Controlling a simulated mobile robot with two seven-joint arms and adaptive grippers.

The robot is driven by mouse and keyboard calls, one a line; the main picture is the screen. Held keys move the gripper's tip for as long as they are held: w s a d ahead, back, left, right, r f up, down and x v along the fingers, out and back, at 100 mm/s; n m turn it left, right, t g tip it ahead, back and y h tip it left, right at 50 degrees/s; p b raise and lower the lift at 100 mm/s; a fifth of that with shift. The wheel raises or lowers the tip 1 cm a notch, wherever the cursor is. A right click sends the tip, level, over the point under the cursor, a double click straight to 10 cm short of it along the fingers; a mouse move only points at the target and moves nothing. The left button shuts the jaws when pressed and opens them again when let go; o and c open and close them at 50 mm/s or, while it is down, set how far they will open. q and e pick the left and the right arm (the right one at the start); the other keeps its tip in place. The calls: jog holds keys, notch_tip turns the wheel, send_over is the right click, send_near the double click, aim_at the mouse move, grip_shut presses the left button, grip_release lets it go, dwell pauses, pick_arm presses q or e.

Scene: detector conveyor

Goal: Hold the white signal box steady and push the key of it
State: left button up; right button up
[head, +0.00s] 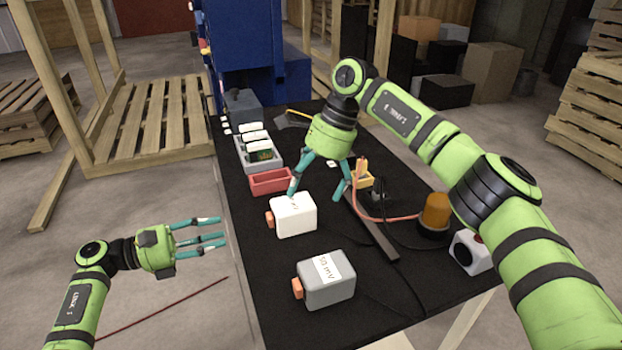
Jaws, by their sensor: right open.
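The white signal box (297,219) sits on the black table top (382,303), near its middle. An orange key (269,219) sticks out of its left side. My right gripper (322,195) is open and points down just behind and above the box. Its left finger comes close to the box's top; I cannot tell if it touches. Its right finger is to the right of the box, apart from it. My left gripper (222,234) is off the table's left edge with its fingers spread, pointing right, empty and apart from the box.
A grey box (328,289) with a paper label and an orange key stands in front of the white box. A red tray (271,181) and a grey tray (266,165) lie behind. An orange lamp (435,214) and cables are at right, with a dark bar (375,235) nearer.

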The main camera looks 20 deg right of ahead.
aim_at(301, 205)
jog(key=x, duration=0.6)
jog(key=shift+a+f, duration=0.15)
jog(key=shift+f, duration=0.05)
jog(key=c, duration=1.2)
pick_arm(q)
grip_shut()
pick_arm(e)
jog(key=shift+s+f, duration=0.1)
